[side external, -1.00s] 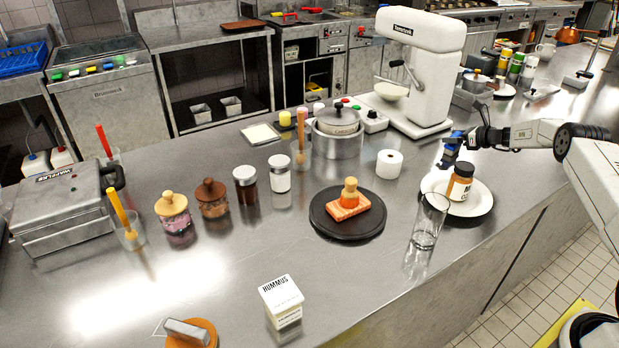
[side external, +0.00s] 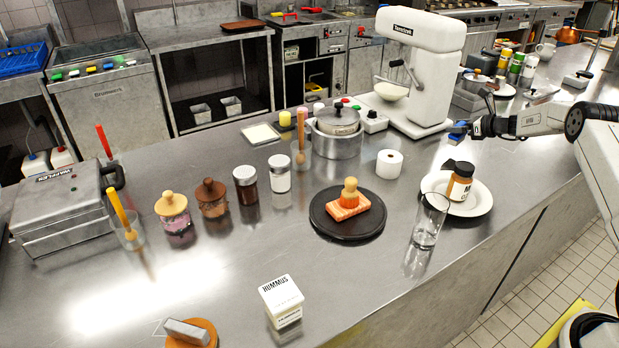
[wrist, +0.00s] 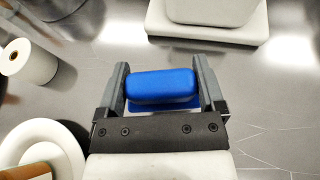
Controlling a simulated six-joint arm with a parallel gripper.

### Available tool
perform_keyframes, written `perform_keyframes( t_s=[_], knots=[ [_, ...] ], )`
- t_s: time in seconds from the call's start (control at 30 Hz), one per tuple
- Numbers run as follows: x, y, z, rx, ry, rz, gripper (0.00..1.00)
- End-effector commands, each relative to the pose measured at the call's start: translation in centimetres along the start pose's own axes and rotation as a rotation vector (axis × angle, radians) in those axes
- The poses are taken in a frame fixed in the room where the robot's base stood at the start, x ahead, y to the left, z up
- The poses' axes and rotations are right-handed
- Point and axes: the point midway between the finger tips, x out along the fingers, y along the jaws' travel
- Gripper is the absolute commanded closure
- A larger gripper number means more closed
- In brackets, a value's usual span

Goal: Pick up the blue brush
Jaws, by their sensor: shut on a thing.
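The blue brush (wrist: 160,85) sits crosswise between the two fingers of my gripper (wrist: 163,76) in the wrist view, with a finger at each end. My gripper is shut on it. In the side external view the blue brush (side external: 458,128) is small and partly hidden at the tip of my gripper (side external: 468,129). It is held above the steel counter, behind the white plate and in front of the white mixer. Its bristles cannot be made out.
A white plate (side external: 483,205) with a brown jar (side external: 460,181) is nearest, beside a clear glass (side external: 428,222). A white roll (side external: 389,164) stands to the left and the white mixer (side external: 417,80) behind. Bare counter (side external: 400,290) lies toward the front.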

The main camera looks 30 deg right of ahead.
Motion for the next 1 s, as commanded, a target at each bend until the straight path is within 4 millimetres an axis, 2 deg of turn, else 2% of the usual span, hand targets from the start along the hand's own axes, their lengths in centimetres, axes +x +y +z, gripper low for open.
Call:
perform_keyframes(
  t_s=[0.5,1.0],
  knots=[
    [-4.9,2.9,3.6,-0.002,-0.001,-0.001,0.73],
    [-9.9,6.9,4.3,-0.002,-0.001,-0.001,0.73]
  ],
)
